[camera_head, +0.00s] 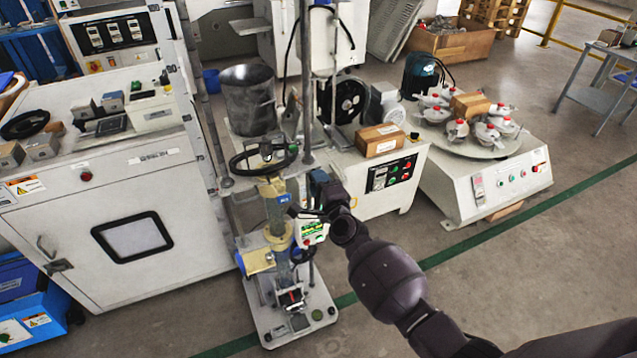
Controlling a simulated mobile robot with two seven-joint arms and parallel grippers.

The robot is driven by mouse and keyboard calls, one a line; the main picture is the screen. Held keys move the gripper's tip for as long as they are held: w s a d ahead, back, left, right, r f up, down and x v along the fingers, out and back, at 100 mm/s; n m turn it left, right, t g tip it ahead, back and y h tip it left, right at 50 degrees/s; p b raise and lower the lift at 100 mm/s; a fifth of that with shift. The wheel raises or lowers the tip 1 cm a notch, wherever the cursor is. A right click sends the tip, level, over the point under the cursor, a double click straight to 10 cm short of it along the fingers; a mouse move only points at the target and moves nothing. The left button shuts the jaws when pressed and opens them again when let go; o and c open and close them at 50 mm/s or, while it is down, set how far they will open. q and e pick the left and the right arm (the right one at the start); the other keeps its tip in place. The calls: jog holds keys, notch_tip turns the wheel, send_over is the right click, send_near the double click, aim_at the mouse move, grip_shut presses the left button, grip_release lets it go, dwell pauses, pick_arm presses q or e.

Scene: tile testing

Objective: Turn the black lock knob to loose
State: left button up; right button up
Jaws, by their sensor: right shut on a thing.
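The test stand (275,204) is upright, with a yellowish column, a black handwheel (243,166) on top and a white base plate (322,300). My right gripper (299,212) reaches in from the lower right and is shut at the right side of the column, below the handwheel. The black lock knob is at the fingertips and is mostly hidden by the dark fingers, so its turn position cannot be told. My left gripper is not in view.
A white cabinet (130,190) stands close on the left. Open floor lies at right.

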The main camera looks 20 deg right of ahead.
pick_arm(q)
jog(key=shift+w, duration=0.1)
pick_arm(e)
jog(key=o, duration=0.9)
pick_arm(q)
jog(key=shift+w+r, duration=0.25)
pick_arm(e)
jog(key=shift+o, duration=0.2)
jog(key=shift+s, duration=0.15)
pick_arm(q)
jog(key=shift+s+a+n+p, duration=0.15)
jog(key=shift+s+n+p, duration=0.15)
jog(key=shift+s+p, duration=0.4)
pick_arm(e)
jog(key=s, duration=1)
jog(key=shift+s+d+f, duration=0.2)
jog(key=shift+s, duration=0.05)
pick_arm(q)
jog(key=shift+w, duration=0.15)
